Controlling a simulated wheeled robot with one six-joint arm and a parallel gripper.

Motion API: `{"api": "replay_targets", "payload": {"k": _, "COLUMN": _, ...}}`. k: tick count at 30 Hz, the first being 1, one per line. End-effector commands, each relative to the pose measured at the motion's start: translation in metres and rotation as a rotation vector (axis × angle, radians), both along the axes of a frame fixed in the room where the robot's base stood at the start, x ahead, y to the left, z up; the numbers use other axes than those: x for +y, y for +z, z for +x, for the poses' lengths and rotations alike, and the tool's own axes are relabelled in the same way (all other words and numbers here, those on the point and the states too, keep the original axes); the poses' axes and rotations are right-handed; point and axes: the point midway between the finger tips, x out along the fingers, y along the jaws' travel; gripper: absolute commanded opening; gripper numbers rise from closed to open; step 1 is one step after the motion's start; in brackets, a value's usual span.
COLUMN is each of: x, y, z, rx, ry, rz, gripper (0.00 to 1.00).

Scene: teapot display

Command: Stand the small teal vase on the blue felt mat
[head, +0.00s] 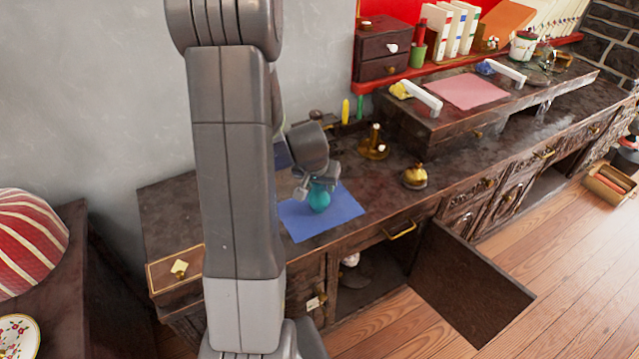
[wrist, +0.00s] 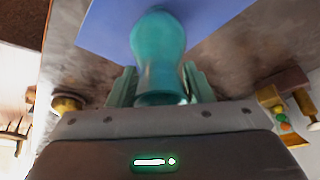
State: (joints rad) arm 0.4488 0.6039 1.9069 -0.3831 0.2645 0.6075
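The small teal vase (head: 319,197) is at the blue felt mat (head: 335,217) on the dark wooden cabinet top. My gripper (head: 318,185) is above it, pointing down at it. In the wrist view the vase (wrist: 158,55) sits between the two fingers of my gripper (wrist: 160,88), which lie against its sides. Its narrow end is toward my gripper and its wider body points away, over the mat (wrist: 215,20). The vase looks upright. I cannot tell whether its base touches the mat or hangs slightly above it.
A brass candlestick-like piece (head: 374,145) and a small gold pot (head: 415,176) stand right of the mat. A cabinet door (head: 470,283) hangs open below. A raised wooden shelf (head: 440,122) with a pink mat (head: 467,91) is further right.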

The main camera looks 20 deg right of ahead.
Motion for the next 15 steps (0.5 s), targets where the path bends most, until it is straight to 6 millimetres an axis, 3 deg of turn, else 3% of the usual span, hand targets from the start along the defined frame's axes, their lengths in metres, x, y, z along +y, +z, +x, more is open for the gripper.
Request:
{"api": "replay_targets", "payload": {"k": 3, "x": 0.0000, "y": 0.0006, "z": 0.0001, "rx": 0.000, "ry": 0.000, "rz": 0.000, "gripper": 0.64}}
{"api": "replay_targets", "payload": {"k": 15, "x": 0.0007, "y": 0.0080, "z": -0.0005, "rx": -0.002, "ry": 0.000, "rz": -0.001, "gripper": 0.64}}
